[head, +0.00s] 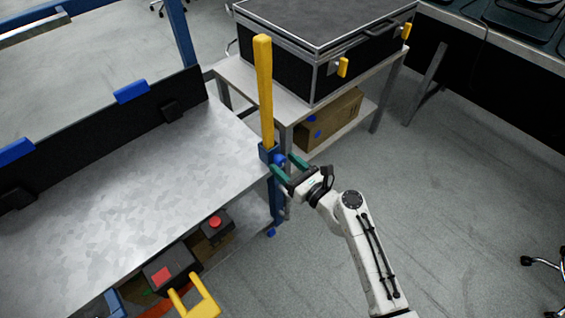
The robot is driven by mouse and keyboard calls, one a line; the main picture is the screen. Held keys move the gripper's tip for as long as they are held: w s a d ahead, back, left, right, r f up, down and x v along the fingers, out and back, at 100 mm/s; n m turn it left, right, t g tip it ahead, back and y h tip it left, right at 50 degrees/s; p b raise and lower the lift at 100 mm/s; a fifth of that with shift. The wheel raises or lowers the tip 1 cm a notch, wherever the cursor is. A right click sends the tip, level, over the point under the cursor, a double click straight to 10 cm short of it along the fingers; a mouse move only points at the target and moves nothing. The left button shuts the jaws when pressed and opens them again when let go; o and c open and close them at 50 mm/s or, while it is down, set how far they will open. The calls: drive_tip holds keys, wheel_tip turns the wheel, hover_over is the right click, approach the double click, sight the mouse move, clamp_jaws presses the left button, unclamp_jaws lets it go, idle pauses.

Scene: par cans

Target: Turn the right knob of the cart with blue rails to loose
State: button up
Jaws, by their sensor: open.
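The cart's grey top (130,185) fills the left, with blue rails (181,38) at the back left. At its right corner a yellow upright bar (263,90) stands in a blue bracket (266,152). A small blue knob (280,159) is on the right side of this bracket. My gripper (281,162) is open, its green fingertips on either side of the knob. Whether they touch it, and how the knob is turned, I cannot tell. The fingers partly hide the knob.
A black case (310,70) with yellow latches rests on a grey table behind, with a cardboard box (335,120) on its lower shelf. A red-button box (215,223) and a yellow handle (203,300) are at the cart's near side.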

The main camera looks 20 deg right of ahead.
drive_tip(key=shift+x, duration=0.95)
drive_tip(key=c, duration=1)
